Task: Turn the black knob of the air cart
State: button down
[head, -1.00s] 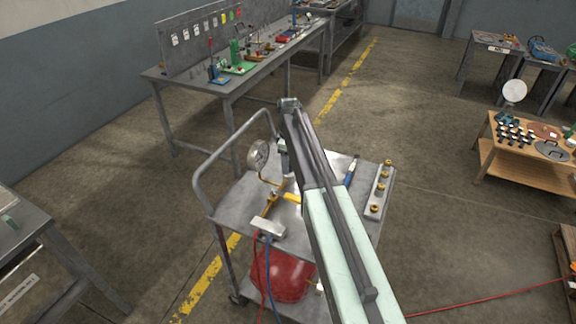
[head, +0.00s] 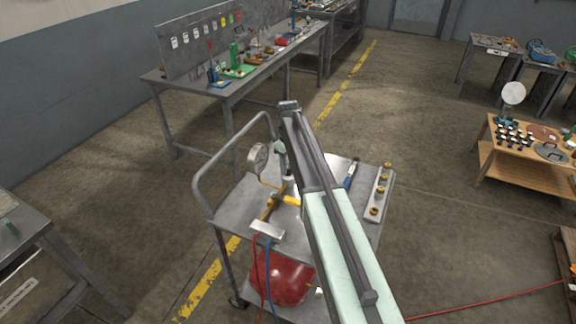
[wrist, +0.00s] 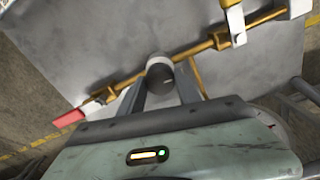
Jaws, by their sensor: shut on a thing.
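The air cart (head: 232,190) is a grey metal cart with a bent tube handle, below and around my arm in the head view. Its black knob (wrist: 160,75) shows in the wrist view as a dark round face below a pale collar, on a brass pipe line. My gripper (wrist: 161,84) has one finger on each side of the knob and is shut on it. In the head view my arm hides the knob and most of my gripper.
A round gauge (head: 258,160) stands left of my gripper, close by. A yellow lever (head: 291,200) is near the pipe. A red tank (head: 282,277) is on the lower shelf. A strip with brass fittings (head: 379,192) lies right of my arm.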

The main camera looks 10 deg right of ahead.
aim_at(288, 166)
jog(key=m, duration=0.5)
jog(key=shift+m, duration=0.3)
jog(key=m, duration=0.5)
dwell(0.4)
jog(key=c, duration=0.9)
grip_release()
jog(key=shift+o, duration=0.2)
notch_tip(288, 166, up, 8)
jog(key=p, duration=0.8)
